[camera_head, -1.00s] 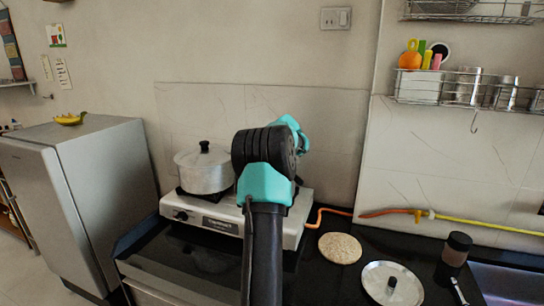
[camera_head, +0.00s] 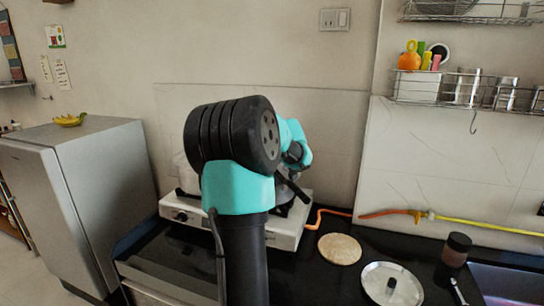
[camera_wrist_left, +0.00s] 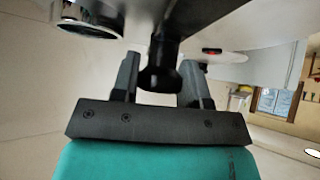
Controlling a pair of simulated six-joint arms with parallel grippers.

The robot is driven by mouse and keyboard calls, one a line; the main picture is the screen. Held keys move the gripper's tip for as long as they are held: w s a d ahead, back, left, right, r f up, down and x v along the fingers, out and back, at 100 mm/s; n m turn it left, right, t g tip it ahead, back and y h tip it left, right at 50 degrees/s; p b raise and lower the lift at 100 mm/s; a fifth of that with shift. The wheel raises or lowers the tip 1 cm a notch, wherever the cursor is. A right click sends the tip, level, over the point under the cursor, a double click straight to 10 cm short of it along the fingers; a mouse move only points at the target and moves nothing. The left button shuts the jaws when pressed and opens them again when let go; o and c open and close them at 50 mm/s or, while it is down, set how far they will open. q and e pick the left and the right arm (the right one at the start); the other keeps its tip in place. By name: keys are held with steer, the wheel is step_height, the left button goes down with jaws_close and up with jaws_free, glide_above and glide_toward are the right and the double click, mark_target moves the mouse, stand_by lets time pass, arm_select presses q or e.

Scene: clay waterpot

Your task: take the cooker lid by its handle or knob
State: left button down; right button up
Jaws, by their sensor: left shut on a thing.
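My left arm stands in front of the stove in the head view. In the left wrist view my left gripper (camera_wrist_left: 160,72) is shut on a black handle (camera_wrist_left: 161,52), which sits between its two fingers. I take this to be the cooker lid's handle. In the head view, black handle parts (camera_head: 292,187) show beside the arm over the stove's right side. Most of the cooker and its lid, and the fingertips, are hidden behind my arm there. My right gripper is not in view.
The white stove (camera_head: 285,235) stands on the black counter, with a pot (camera_head: 183,172) on its left mostly hidden. A round board (camera_head: 340,248), a metal lid with a black knob (camera_head: 378,274) and a dark-topped jar (camera_head: 456,250) are to the right. A fridge (camera_head: 95,190) stands left.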

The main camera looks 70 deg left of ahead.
arm_select(q)
steer(key=shift+s+d+r, duration=0.1)
steer(key=shift+s+d, duration=0.1)
steer(key=shift+d, duration=0.5)
steer(key=shift+s+d+r, duration=0.1)
steer(key=shift+s+d, duration=0.1)
steer(key=shift+d, duration=0.45)
